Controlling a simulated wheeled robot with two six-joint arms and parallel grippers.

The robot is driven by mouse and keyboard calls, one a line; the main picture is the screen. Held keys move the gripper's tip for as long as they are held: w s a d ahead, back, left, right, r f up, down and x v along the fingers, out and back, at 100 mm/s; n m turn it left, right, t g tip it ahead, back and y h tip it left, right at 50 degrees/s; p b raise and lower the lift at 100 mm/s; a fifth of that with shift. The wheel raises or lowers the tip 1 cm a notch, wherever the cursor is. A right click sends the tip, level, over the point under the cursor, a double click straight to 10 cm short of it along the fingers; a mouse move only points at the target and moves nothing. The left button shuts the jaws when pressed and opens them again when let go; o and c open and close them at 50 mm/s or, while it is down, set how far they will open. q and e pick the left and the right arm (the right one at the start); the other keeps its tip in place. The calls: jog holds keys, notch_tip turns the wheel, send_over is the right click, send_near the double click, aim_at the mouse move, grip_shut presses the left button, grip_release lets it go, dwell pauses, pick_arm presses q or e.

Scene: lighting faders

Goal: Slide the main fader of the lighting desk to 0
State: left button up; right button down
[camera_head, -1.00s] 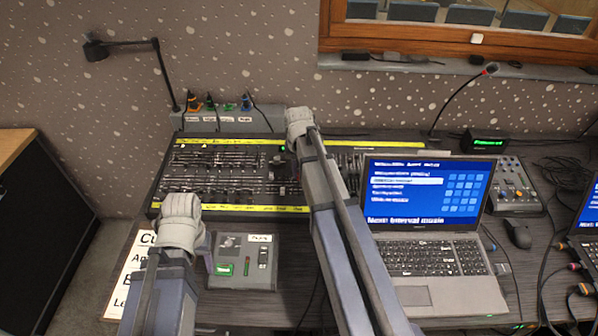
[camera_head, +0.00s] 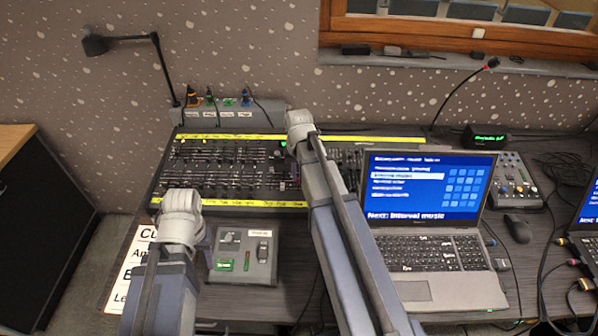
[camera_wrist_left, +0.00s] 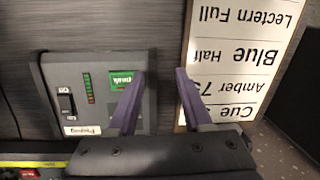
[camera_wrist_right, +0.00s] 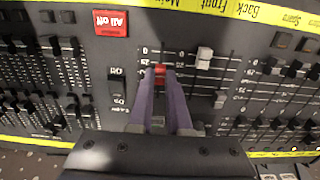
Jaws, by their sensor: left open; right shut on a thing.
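The lighting desk (camera_head: 165,190) is a dark board with rows of faders and yellow label strips. In the right wrist view, my right gripper (camera_wrist_right: 160,76) is shut on the red cap of the main fader (camera_wrist_right: 160,70), below the tape word "Main". The cap sits toward the picture's upper end of its scale, close below the 0 mark; its exact reading is unclear. In the head view my right gripper (camera_head: 299,150) hides it. My left gripper (camera_wrist_left: 158,78) is open and empty, above the table between a small grey box (camera_wrist_left: 60,75) and a printed cue sheet (camera_wrist_left: 235,55).
A white-capped fader (camera_wrist_right: 204,58) stands just right of the red cap. An open laptop (camera_head: 430,215) stands right of my right arm. A lamp (camera_head: 97,45) rises behind the desk.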

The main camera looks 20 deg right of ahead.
pick_arm(q)
jog(key=shift+f, duration=0.15)
pick_arm(e)
jog(key=shift+s+a+f, duration=0.1)
jog(key=shift+s+a, duration=0.2)
jog(key=shift+s, duration=0.35)
jog(key=shift+s+a, duration=0.3)
jog(key=shift+s, duration=0.3)
jog(key=c, duration=1.1)
grip_release()
pick_arm(q)
jog(key=shift+r+p, duration=1.15)
jog(key=shift+r, duration=0.1)
pick_arm(e)
jog(key=shift+r, duration=1.25)
pick_arm(q)
jog(key=shift+r, duration=0.15)
pick_arm(e)
jog(key=shift+r, duration=0.1)
pick_arm(q)
notch_tip(320, 180, up, 8)
jog(key=p, duration=0.7)
jog(key=shift+f+p, duration=0.25)
jog(key=shift+p, duration=0.15)
pick_arm(e)
jog(key=r, duration=0.7)
jog(key=shift+s+a+r, duration=0.1)
jog(key=shift+s+r, duration=0.15)
jog(key=shift+r, duration=0.05)
